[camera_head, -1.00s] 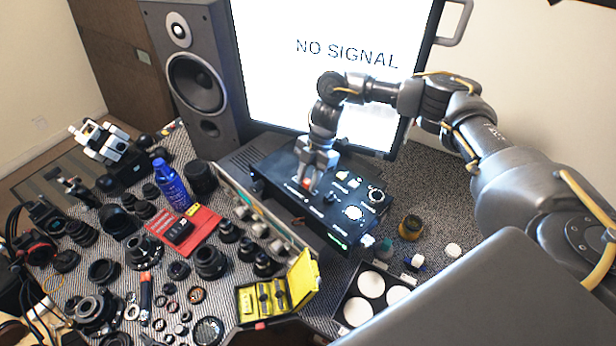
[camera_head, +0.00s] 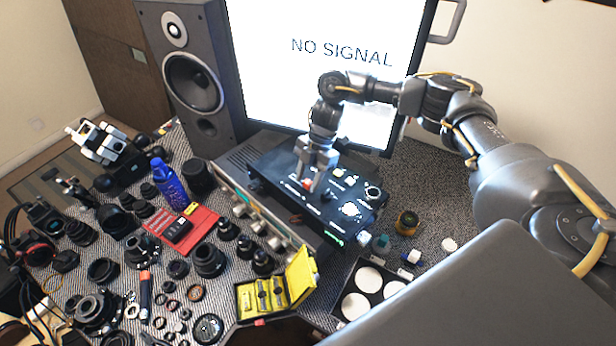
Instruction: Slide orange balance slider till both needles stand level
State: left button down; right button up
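A black control box (camera_head: 270,170) with white dials, knobs and markings lies on top of a silver unit, below the screen. My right gripper (camera_head: 311,187) points down over the middle of the box. An orange-red piece (camera_head: 308,184), likely the slider, shows at its fingertips; the fingers partly hide it. I cannot tell whether the fingers are closed on it or only beside it. The needles are too small to read.
A large screen (camera_head: 310,60) reading "NO SIGNAL" and a speaker (camera_head: 195,80) stand behind. A yellow case (camera_head: 277,292), a blue bottle (camera_head: 168,184) and many lens parts crowd the table. A tray of white discs (camera_head: 362,304) lies front right.

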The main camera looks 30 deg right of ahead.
jog(key=shift+w+d+r+b, duration=0.1)
jog(key=shift+d+r+b, duration=0.15)
jog(key=shift+r+b, duration=0.15)
jog(key=b+v, duration=0.1)
jog(key=v, duration=0.9)
jog(key=shift+a, duration=0.1)
